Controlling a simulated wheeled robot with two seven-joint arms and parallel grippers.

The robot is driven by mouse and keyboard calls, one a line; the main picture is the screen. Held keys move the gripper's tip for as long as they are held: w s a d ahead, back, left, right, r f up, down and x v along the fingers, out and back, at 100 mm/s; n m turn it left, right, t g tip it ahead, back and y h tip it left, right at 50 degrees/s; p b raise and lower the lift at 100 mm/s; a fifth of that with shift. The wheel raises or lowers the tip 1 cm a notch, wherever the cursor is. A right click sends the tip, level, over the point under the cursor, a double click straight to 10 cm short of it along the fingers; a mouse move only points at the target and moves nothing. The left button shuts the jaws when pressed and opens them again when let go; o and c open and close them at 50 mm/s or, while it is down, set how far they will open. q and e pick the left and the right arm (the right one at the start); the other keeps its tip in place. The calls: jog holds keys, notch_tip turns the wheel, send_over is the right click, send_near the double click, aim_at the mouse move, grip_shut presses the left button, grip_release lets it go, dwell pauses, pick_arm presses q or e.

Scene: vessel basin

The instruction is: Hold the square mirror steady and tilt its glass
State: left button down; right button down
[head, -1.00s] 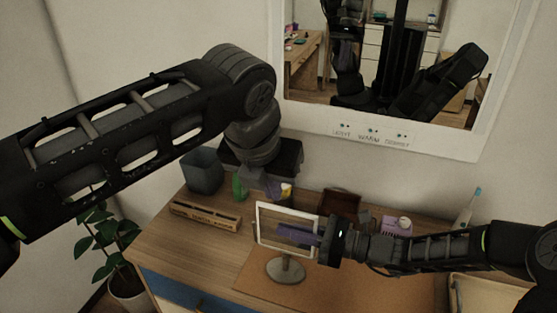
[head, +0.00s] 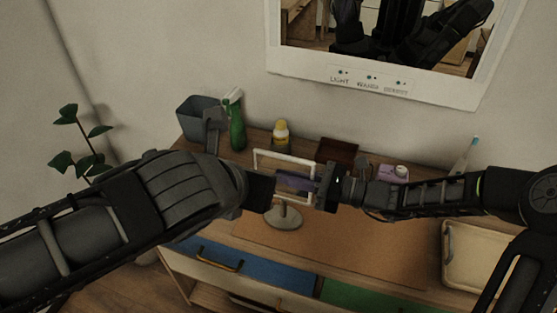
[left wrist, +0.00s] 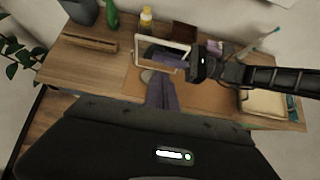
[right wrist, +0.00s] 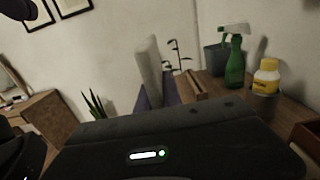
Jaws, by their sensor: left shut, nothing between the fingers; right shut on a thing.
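The square mirror (head: 285,157) has a white frame and stands on a round grey base (head: 285,217) on the wooden counter. It also shows in the left wrist view (left wrist: 176,42), and nearly edge-on in the right wrist view (right wrist: 149,72). My right gripper (head: 303,183) reaches from the right and is shut on the mirror's frame; its fingers cover part of the glass. My left gripper (left wrist: 160,84) is shut and empty, its purple fingers close in front of the mirror's lower part. I cannot tell whether they touch it. In the head view its fingertips are hard to make out.
A green spray bottle (head: 236,122), a grey bin (head: 197,118), a yellow-capped bottle (head: 281,135) and a brown box (head: 337,151) stand behind. A beige tray (head: 477,262) lies at the right. A large wall mirror (head: 372,87) hangs above. The brown mat's front is clear.

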pick_arm(q)
send_near(282, 161)
jog(key=x, duration=0.5)
jog(key=shift+d+f, duration=0.15)
jog(key=shift+f, duration=0.25)
jog(key=shift+w+d, duration=0.1)
jog(key=shift+w, duration=0.2)
jog(key=shift+w+r, duration=0.1)
